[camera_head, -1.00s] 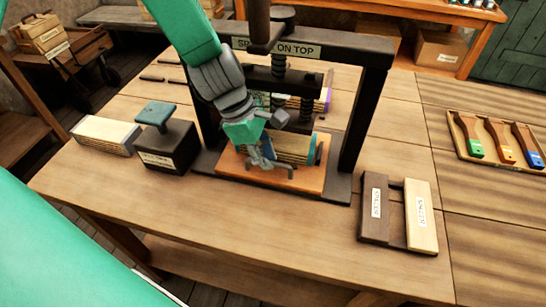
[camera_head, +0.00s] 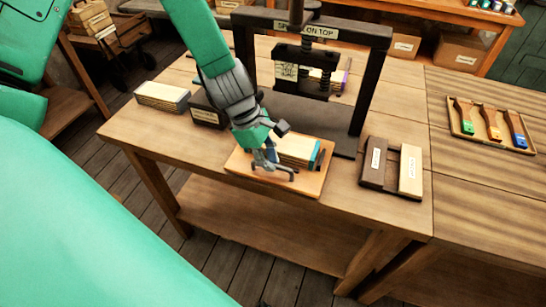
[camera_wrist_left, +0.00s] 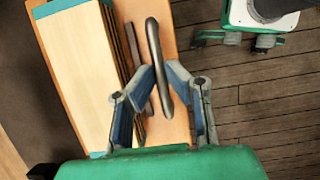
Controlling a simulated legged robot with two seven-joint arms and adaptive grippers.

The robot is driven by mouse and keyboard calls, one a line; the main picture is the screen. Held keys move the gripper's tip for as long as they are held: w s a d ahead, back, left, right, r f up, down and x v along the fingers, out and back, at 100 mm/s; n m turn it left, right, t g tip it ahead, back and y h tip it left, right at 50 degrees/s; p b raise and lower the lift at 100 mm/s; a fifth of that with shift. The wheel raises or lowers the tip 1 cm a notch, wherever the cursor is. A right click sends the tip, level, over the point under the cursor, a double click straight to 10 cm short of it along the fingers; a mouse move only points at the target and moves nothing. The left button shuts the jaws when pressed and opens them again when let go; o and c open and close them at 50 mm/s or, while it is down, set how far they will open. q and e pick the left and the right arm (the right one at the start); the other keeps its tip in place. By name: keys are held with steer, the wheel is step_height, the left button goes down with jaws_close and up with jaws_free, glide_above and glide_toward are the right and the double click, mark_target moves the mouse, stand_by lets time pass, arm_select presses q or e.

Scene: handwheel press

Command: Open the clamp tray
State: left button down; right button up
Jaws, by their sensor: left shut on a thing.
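The clamp tray (camera_head: 308,190) is an orange-brown board in front of the black press (camera_head: 362,85), near the table's front edge. It carries a pale stack of boards (camera_head: 298,150) with a teal edge. My left gripper (camera_head: 273,170) is low over the tray's front side. In the left wrist view my left gripper (camera_wrist_left: 163,82) has its fingers either side of the tray's dark bar handle (camera_wrist_left: 153,45), shut on it. The stack (camera_wrist_left: 80,65) lies left of the handle there, on the tray (camera_wrist_left: 128,12).
A dark block (camera_head: 206,112) and a pale stack (camera_head: 162,96) stand left of the press. Two spacers, dark (camera_head: 375,162) and pale (camera_head: 411,172), lie to the right. A brush tray (camera_head: 492,142) is farther right. The table's front edge is close to the clamp tray.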

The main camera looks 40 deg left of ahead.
arm_select(q)
steer(key=shift+w+a+f, duration=0.1)
steer(key=shift+w+a, duration=0.1)
steer(key=c, duration=1.6)
jaws_free()
arm_select(e)
steer(key=shift+w+a, duration=0.1)
steer(key=shift+a, duration=0.25)
arm_select(q)
steer(key=shift+a+r, duration=0.1)
steer(key=shift+r, duration=0.1)
steer(key=v, duration=1.1)
steer(key=shift+a+r, duration=0.2)
steer(key=shift+a, duration=0.1)
steer(key=shift+f, duration=0.1)
